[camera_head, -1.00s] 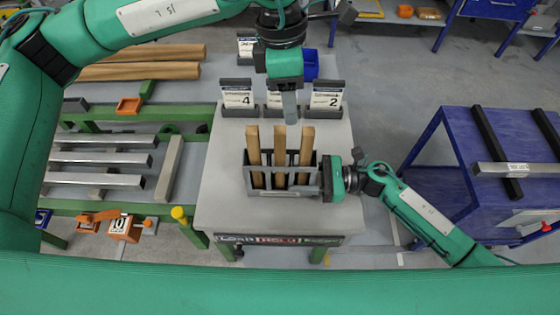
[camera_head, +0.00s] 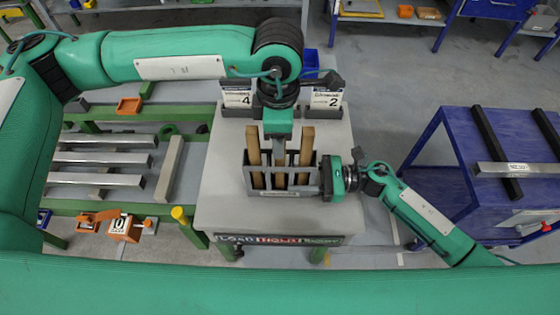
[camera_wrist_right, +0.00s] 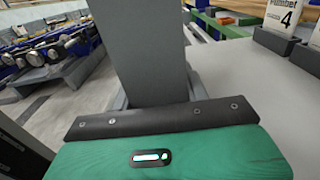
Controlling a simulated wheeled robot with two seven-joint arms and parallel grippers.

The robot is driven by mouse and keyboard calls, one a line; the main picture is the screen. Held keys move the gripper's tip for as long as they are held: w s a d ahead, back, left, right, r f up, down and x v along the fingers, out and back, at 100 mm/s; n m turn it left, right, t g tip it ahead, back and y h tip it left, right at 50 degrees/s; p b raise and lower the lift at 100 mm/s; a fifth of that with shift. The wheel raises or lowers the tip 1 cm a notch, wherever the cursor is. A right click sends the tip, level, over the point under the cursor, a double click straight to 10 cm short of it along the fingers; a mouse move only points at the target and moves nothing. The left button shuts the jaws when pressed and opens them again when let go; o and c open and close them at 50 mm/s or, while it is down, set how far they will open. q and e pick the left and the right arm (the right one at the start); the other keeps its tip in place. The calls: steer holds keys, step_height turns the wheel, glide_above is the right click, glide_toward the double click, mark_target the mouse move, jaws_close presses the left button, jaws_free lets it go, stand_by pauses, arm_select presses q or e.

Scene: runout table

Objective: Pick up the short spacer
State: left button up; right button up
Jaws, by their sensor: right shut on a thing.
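A dark grey rack (camera_head: 283,192) stands on the pale table. Brown wooden spacers (camera_head: 254,150) and (camera_head: 307,146) stand upright in its left and right slots. The middle slot is mostly covered by my left gripper (camera_head: 280,158), whose grey fingers point down over it; I cannot tell which spacer is the short one. From this angle I cannot tell whether those fingers are apart or touch a spacer. My right gripper (camera_head: 326,178) is shut at the right end of the rack, on its side. In the right wrist view, a large grey upright piece fills the middle above my green gripper body.
Number cards 4 (camera_head: 237,98) and 2 (camera_head: 326,98) stand in holders at the table's back. A green frame with metal bars (camera_head: 100,160) is at left. A blue cart (camera_head: 480,150) stands at right. The table (camera_head: 225,215) is bare before the rack.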

arm_select(q)
step_height(320, 180, down, 2)
steer(key=shift+f, duration=0.15)
jaws_close()
step_height(320, 180, up, 18)
stand_by(0.6)
arm_select(e)
steer(key=o, duration=1.1)
steer(key=shift+o, duration=0.2)
